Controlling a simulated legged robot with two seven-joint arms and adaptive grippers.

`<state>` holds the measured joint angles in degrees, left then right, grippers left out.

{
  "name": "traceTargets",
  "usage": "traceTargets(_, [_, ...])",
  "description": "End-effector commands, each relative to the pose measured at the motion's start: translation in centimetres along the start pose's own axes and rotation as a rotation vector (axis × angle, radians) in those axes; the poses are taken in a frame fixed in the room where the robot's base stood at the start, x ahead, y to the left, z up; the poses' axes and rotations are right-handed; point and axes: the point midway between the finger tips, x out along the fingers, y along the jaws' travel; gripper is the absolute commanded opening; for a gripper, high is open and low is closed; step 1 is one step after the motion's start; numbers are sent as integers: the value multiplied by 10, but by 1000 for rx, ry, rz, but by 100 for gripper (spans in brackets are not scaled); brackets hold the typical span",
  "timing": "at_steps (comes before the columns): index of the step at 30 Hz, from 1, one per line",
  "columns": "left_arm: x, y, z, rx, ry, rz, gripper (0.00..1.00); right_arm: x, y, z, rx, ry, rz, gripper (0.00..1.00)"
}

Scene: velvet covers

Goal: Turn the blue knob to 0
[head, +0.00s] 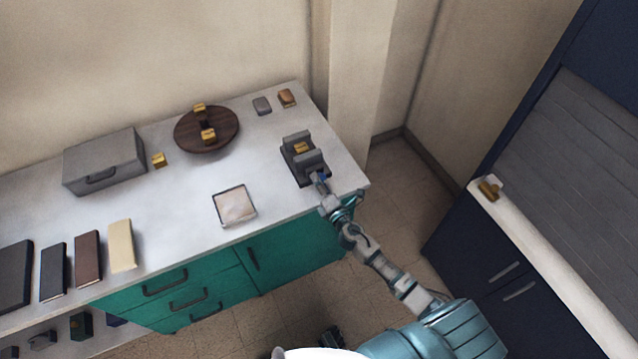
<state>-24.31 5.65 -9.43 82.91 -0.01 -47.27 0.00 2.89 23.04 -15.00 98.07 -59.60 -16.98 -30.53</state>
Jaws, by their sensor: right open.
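The blue knob (321,176) is a small blue spot on the front end of a dark grey device (297,165) near the right end of the white counter. A gold block (300,147) sits in the device. My right gripper (325,187) is at the front of the device, right by the knob, and partly covers it. The gripper is open; I cannot tell whether its fingers touch the knob. The knob's setting and any 0 mark are too small to read.
A square tray (234,206) lies left of the device on the counter (180,215). Behind are a round brown turntable (207,130) with gold blocks, a grey box (104,161) and two small blocks. A dark cabinet (490,260) stands at right across open floor.

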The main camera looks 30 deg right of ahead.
Motion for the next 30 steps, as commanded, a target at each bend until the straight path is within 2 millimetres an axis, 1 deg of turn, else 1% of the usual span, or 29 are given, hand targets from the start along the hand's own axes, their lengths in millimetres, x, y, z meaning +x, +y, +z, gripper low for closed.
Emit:
traceTargets(7, [0, 2, -2, -2, 3, 3, 40, 0, -1, 1, -2, -3, -2, 74])
traceTargets(11, [0, 2, -1, -2, 3, 3, 40, -11, -2, 1, -1, -1, -3, 74])
traceTargets(14, [-1, 1, -1, -1, 2, 2, 40, -29, -2, 0, -1, 0, -4, 74])
traceTargets(21, [0, 1, 0, -1, 1, 1, 40, -83, -2, -1, 2, 0, -6, 74])
traceTargets(24, [0, 1, 0, -1, 1, 1, 40, -100, -2, -1, 1, 0, -3, 74])
traceTargets(27, [0, 0, 0, -1, 1, 1, 40, -112, -1, -1, 0, -1, -3, 74])
traceTargets(30, [0, 0, 0, -1, 1, 1, 40, -118, -1, -1, -1, 0, -2, 74])
